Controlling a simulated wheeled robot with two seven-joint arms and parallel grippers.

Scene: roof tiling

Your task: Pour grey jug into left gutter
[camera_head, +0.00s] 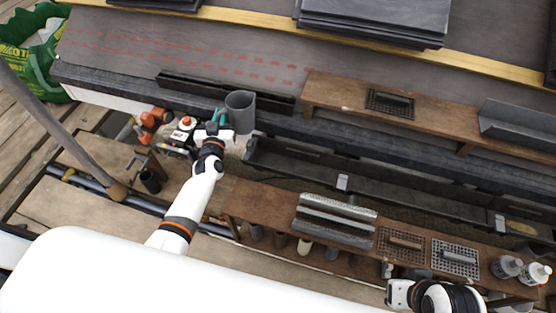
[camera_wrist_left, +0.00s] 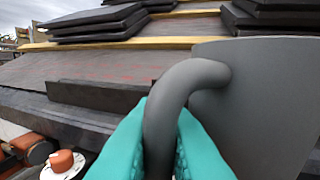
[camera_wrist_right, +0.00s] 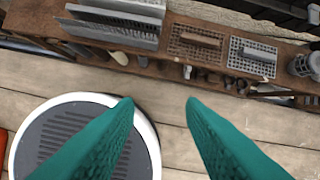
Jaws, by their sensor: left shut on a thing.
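The grey jug (camera_head: 240,112) is held about upright above the roof's lower edge, near the left end of the long dark gutter (camera_head: 300,160). My left gripper (camera_head: 222,117) is shut on its handle. In the left wrist view the teal fingers (camera_wrist_left: 160,135) close around the handle, and the jug body (camera_wrist_left: 265,100) fills the right side. The jug's contents cannot be seen. A light bracket sits on the gutter. My right gripper (camera_wrist_right: 160,102) is open and empty in the right wrist view, in front of the tool shelf.
A wooden shelf (camera_head: 270,207) in front of the gutter holds a grey angled metal piece (camera_head: 335,220), grid-plate floats (camera_head: 455,258) and bottles (camera_head: 505,267). A brown plank (camera_head: 335,92) lies on the roof. An orange tool (camera_head: 152,120) is left of my left gripper. Slate stacks (camera_head: 375,20) lie higher up.

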